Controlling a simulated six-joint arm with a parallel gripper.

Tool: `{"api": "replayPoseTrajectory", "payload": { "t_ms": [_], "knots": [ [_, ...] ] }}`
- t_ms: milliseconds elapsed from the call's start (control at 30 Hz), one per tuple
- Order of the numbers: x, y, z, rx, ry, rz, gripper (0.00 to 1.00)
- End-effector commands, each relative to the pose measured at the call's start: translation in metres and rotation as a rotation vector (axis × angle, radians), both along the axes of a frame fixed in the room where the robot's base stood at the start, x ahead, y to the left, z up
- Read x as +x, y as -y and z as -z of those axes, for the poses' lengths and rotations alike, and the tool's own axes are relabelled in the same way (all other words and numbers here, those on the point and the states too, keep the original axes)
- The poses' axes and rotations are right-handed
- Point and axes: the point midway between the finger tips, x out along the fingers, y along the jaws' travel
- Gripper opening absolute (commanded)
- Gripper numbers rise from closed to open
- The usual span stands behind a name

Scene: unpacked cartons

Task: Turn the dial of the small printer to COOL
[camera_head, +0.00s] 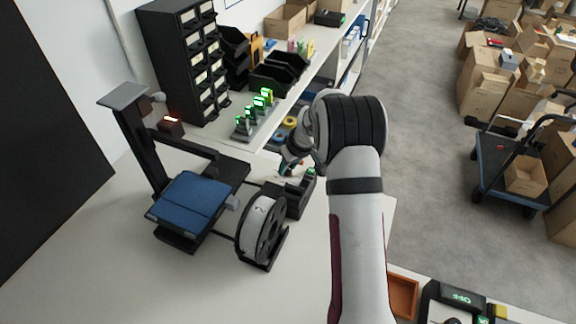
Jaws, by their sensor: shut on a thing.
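The small printer stands on the white table at left, with a blue bed (189,199), a black upright frame (144,150) and a white spool (260,222) at its right. A small black box (300,194) with a green light stands just behind the spool. My gripper (287,169) reaches down at this box, beyond my arm's wrist. It is shut on a small part there, which seems to be the dial. The dial itself, its pointer and its markings are too small and covered to read.
A black drawer cabinet (186,62), black bins (278,75) and a rack of green-lit devices (253,117) stand behind. An orange tray (403,296) and a device reading OFF (455,298) are at the lower right. The table's front left is clear.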

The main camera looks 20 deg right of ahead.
Motion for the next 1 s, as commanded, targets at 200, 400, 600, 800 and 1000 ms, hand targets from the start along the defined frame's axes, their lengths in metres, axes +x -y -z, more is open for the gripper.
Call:
{"api": "replayPoseTrajectory", "payload": {
  "t_ms": [200, 400, 600, 800, 1000],
  "knots": [
    [-0.0004, 0.0019, 0.0006, 0.001, -0.002, -0.148, 0.0],
    [-0.0003, 0.0025, 0.0006, -0.001, -0.003, -0.245, 0.0],
    [-0.0003, 0.0026, 0.0009, -0.002, -0.003, -0.299, 0.0],
    [-0.0005, 0.0026, 0.001, -0.001, -0.004, -0.316, 0.0],
    [-0.0006, 0.0026, 0.0011, -0.002, -0.004, -0.317, 0.0]
  ]
}}
